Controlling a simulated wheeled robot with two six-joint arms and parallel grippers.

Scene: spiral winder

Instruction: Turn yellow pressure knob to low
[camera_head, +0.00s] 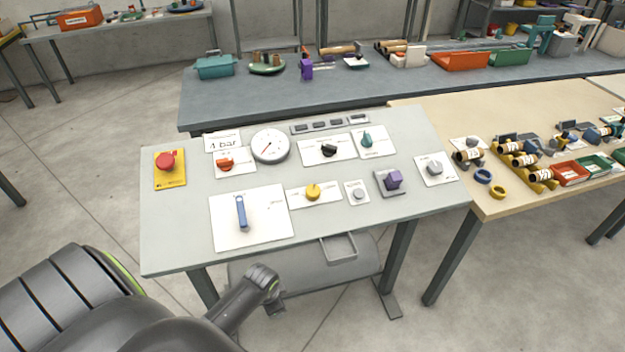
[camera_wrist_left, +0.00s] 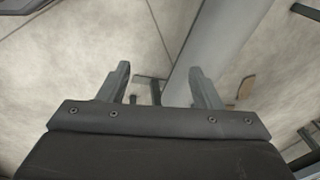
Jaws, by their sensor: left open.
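The yellow knob (camera_head: 313,191) sits on a white plate (camera_head: 328,194) in the front middle of the grey panel table (camera_head: 180,225). The knob's small scale marks are too small to read. My left arm comes in from the lower left in the head view, and its end (camera_head: 262,280) is in front of and below the table's front edge, well apart from the knob. In the left wrist view my left gripper (camera_wrist_left: 163,80) has its two fingers apart with nothing between them. My right gripper is in neither view.
A blue lever (camera_head: 241,212) stands left of the yellow knob, and a grey button (camera_head: 358,193) is on its right. A red emergency button (camera_head: 166,161) is at the left.

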